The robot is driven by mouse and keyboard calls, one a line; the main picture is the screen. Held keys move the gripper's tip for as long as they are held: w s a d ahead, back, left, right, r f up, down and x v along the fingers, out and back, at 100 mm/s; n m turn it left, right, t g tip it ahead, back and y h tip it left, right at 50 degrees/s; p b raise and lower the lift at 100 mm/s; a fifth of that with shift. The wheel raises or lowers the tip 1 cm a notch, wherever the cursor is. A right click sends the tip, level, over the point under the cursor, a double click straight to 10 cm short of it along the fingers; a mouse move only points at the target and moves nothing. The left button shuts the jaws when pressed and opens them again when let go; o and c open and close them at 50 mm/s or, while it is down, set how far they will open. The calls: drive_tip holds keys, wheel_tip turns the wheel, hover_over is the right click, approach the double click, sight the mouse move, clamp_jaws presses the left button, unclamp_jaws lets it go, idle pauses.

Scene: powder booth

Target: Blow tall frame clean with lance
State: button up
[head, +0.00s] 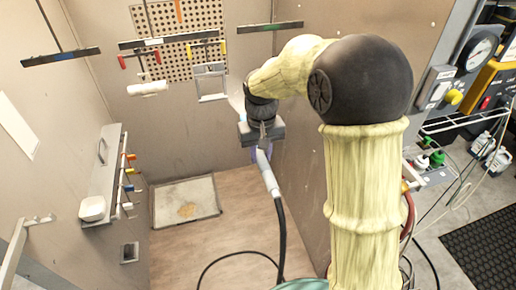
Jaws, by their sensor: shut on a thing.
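A tall grey rectangular frame (211,98) hangs from a dark crossbar (182,41) in front of the perforated back panel. My gripper (262,136) is to the right of the frame and a little lower in the head view, apart from it in the picture. It is shut on the lance (268,178), whose light grey handle hangs below the jaws with a black hose (281,235) at its end. The jaws and my wrist hide the rest of the lance. A faint pale haze shows between my wrist and the frame. Dust on the frame is too small to tell.
A white roller-like part (147,89) hangs left of the frame. Two more dark bars (60,57) hang at the sides. A wall shelf (106,165) with coloured-handled tools is left. A floor tray (185,187) holds brown powder. The booth's right wall (305,160) stands close beside my arm.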

sight(272, 184)
drive_tip(key=s+d, duration=0.1)
drive_tip(key=s, duration=0.2)
drive_tip(key=s+b, duration=0.1)
drive_tip(key=s, duration=0.2)
drive_tip(key=s+d+b, duration=0.1)
drive_tip(key=s, duration=0.2)
drive_tip(key=shift+s+d, duration=0.3)
drive_tip(key=shift+d, duration=0.05)
drive_tip(key=shift+w, duration=0.1)
clamp_jaws()
drive_tip(key=shift+o, duration=0.4)
unclamp_jaws()
drive_tip(key=shift+c, duration=0.4)
